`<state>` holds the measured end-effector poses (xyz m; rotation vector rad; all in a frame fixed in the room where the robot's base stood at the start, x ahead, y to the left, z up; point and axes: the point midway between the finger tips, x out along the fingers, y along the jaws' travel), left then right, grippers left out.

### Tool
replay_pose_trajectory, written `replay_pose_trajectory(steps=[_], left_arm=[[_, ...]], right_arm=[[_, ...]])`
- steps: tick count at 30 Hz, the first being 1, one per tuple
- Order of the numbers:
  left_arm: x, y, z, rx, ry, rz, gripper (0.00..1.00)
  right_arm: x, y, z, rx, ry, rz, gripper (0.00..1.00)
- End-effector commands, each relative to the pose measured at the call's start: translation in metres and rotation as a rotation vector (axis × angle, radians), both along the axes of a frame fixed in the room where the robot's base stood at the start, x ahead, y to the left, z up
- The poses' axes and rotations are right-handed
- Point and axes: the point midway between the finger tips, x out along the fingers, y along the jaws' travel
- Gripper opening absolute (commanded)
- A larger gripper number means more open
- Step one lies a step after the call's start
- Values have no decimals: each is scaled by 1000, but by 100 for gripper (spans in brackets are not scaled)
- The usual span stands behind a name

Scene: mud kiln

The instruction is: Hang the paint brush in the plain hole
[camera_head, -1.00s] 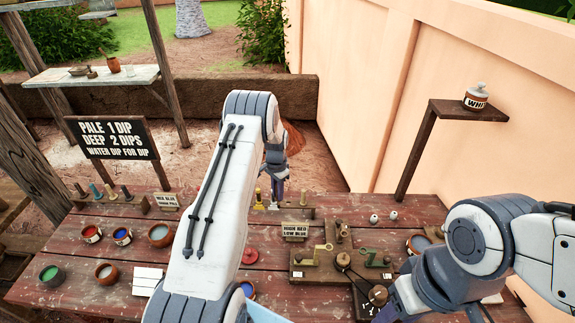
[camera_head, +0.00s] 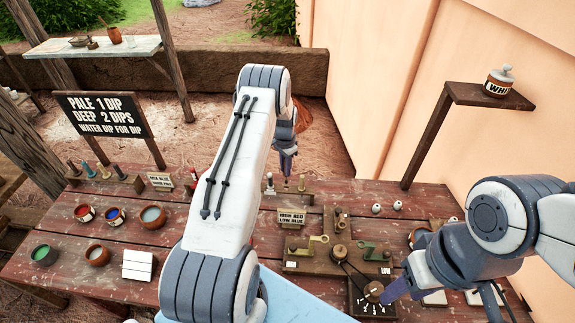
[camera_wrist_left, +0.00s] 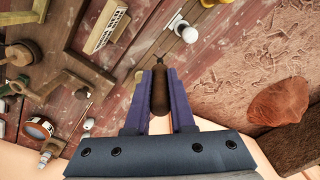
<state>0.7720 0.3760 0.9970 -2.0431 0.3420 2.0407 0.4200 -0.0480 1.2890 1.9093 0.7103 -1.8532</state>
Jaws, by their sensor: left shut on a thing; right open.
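My left gripper (camera_head: 287,170) points down above the back edge of the table, close to a small wooden rack (camera_head: 307,198). In the left wrist view, my left gripper (camera_wrist_left: 158,85) is shut on a dark brown, rounded piece (camera_wrist_left: 159,92) with a narrow tip. It looks like the paint brush's handle; no bristles show. A white-topped peg (camera_head: 270,184) stands at the rack, and it also shows in the wrist view (camera_wrist_left: 183,29). I cannot make out the plain hole.
A second rack (camera_head: 103,180) with several coloured pegs stands at the back left, near paint pots (camera_head: 116,215) and a white tile block (camera_head: 138,265). A sign reading "HIGH RED LOW BLUE" (camera_head: 291,217) and a lever board (camera_head: 310,265) stand mid-table. A shelf (camera_head: 475,96) holds a white-labelled jar.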

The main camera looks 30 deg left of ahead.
Motion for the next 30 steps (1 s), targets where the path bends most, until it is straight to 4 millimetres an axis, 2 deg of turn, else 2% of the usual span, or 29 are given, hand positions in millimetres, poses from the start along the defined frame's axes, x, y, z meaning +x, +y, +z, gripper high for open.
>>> replay_pose_trajectory(steps=[1, 7, 30], left_arm=[[0, 0, -9, 0, -1, 0, 0], [1, -1, -19, 1, -1, -2, 0], [0, -3, -18, 1, -1, -4, 0]], right_arm=[[0, 0, -6, 0, 0, 1, 50], [0, 0, -11, 0, 0, 1, 50], [0, 0, -14, 0, 0, 1, 50]])
